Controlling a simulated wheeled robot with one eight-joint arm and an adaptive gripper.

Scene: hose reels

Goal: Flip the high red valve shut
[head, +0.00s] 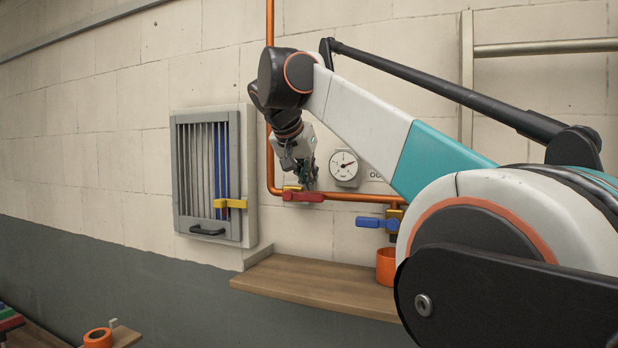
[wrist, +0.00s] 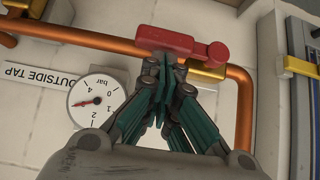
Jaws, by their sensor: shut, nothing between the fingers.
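The red valve (head: 303,196) sits on the horizontal copper pipe, just right of the pipe's lower bend. Its red handle lies along the pipe, and its brass body (head: 291,188) shows behind it. The handle also shows at the top of the wrist view (wrist: 165,40), with its round hub at the right end. My gripper (head: 309,178) is shut and empty just above the handle in the head view. In the wrist view its fingertips (wrist: 165,65) are close to the handle's edge, near its middle. I cannot tell whether they touch it.
A pressure gauge (head: 344,165) is right of my gripper. A blue-handled valve (head: 378,222) is lower right, above an orange ring-shaped object (head: 386,266) on the wooden shelf (head: 310,283). A grey wall cabinet (head: 209,175) with a yellow latch stands to the left.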

